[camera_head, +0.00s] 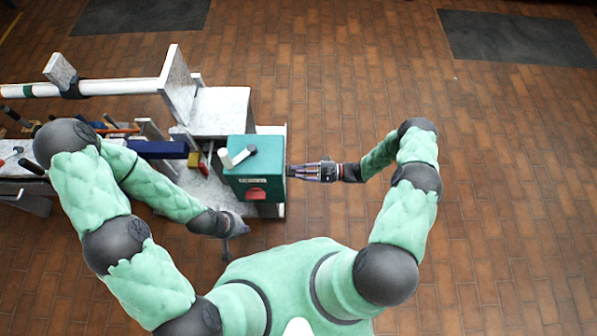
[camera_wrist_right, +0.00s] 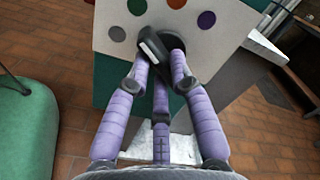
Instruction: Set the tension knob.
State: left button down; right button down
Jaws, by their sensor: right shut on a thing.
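The tension knob (camera_wrist_right: 152,58) is black, with a long bar and a light mark on it. It sits on a white panel face (camera_wrist_right: 225,50) in the right wrist view. Several coloured dots arc above it, among them a green, a purple and an orange one. The bar slants up to the left. My right gripper (camera_wrist_right: 158,64) is shut on the knob, its purple fingers on both sides. In the head view, my right gripper (camera_head: 292,171) meets the right side of a teal box (camera_head: 262,160); the knob is hidden there. My left gripper (camera_head: 226,240) hangs in front of the box, apart from it; its fingers are unclear.
The teal box has a white lever (camera_head: 238,157) on top and a red part (camera_head: 256,194) in front. It stands on a pale bench (camera_head: 222,108).

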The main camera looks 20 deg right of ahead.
jog(key=shift+m, duration=0.4)
jog(key=c, duration=1.1)
grip_release()
jog(key=shift+d, duration=0.1)
jog(key=v, duration=1.2)
